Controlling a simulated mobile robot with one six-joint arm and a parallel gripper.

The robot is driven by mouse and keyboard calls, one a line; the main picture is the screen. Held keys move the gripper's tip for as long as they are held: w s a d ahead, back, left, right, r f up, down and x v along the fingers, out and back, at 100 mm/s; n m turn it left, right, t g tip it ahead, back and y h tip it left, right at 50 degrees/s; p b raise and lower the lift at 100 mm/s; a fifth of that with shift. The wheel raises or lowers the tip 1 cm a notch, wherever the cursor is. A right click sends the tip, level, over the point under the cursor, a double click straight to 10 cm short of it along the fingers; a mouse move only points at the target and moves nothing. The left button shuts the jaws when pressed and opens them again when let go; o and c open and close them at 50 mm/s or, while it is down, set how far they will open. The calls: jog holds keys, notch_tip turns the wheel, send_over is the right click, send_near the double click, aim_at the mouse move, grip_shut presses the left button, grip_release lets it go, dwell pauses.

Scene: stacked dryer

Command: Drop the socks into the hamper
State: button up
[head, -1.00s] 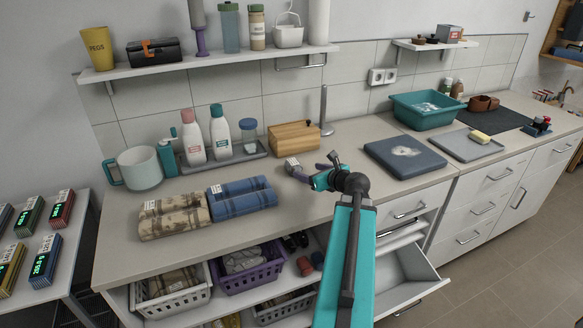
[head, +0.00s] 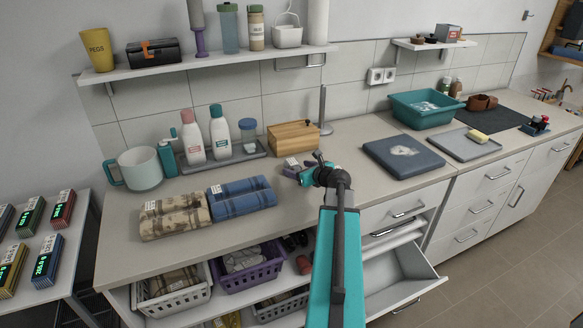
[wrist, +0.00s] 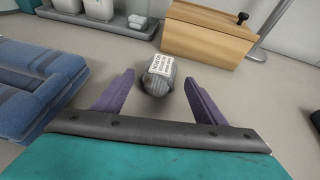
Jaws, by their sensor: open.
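The socks look like a grey rolled bundle with a white printed label. They lie on the counter in front of the wooden box, in the head view (head: 291,163) and in the wrist view (wrist: 157,76). My gripper (wrist: 158,80) is open, with its purple fingers spread to the left and right of the bundle in the wrist view; the bundle sits between and slightly beyond the tips, not gripped. In the head view my gripper (head: 307,165) is just right of the bundle and partly hides it. I cannot tell any container as the hamper.
The wooden box (head: 293,136) stands close behind the socks, and folded blue towels (head: 241,199) lie to the left. An open drawer (head: 400,285) juts out at lower right.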

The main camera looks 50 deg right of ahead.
aim_at(292, 165)
jog(key=shift+p+x, duration=0.8)
jog(key=shift+x, duration=1.8)
jog(key=shift+c, duration=0.5)
jog(key=c, duration=1.1)
jog(key=shift+r, duration=0.2)
